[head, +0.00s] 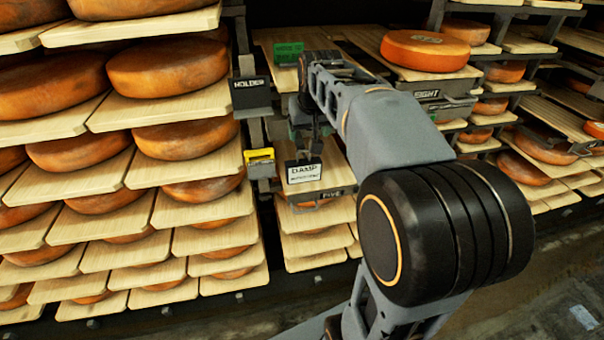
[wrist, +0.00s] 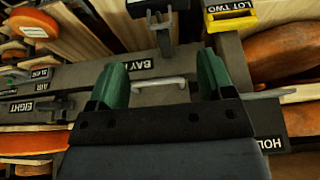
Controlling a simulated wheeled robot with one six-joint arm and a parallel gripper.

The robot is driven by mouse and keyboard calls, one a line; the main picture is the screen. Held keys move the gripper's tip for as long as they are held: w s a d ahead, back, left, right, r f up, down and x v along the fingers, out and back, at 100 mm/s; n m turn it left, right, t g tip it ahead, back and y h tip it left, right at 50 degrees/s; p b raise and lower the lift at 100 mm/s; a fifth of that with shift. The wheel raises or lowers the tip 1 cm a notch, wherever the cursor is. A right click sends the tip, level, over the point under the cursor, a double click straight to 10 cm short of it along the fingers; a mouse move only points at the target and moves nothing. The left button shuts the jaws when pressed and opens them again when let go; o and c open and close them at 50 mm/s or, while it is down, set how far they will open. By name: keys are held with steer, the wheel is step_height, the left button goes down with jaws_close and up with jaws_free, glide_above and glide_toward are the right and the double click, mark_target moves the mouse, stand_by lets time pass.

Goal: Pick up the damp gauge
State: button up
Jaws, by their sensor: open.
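The damp gauge (head: 303,172) is a small dark block with a white label reading DAMP, on the front of the rack in the head view. At the top edge of the wrist view a dark piece with a white label edge (wrist: 148,8) and a short stem, probably the gauge, is cut off by the frame. My gripper (wrist: 162,80) has its two green fingers apart, with nothing held between them. In the head view my gripper (head: 310,132) is just above the gauge, partly hidden by its own wrist.
A black HOLDER plate (head: 251,95) and a yellow LOT TWO tag (head: 259,156) are left of the gauge. A grey BAY bar with a pale handle (wrist: 158,83) shows beyond the fingers. Shelves of cheese wheels (head: 168,66) stand left; another wheel (head: 425,50) lies at right.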

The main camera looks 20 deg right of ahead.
mark_target(304, 152)
steer(key=x, duration=0.7)
steer(key=shift+w+d+f, duration=0.2)
steer(key=shift+w+d, duration=0.05)
steer(key=shift+w, duration=0.2)
steer(key=shift+p+x, duration=0.6)
steer(key=shift+x, duration=2.3)
jaws_close()
steer(key=shift+r, duration=0.55)
steer(key=shift+s+r+b, duration=0.1)
steer(key=shift+r+b, duration=0.15)
steer(key=shift+b, duration=0.05)
steer(key=s+a+b, duration=0.1)
steer(key=s, duration=0.7)
steer(key=s+a+b, duration=0.2)
steer(key=s, duration=0.7)
steer(key=shift+s+a+b, duration=0.2)
steer(key=shift+a+b, duration=0.1)
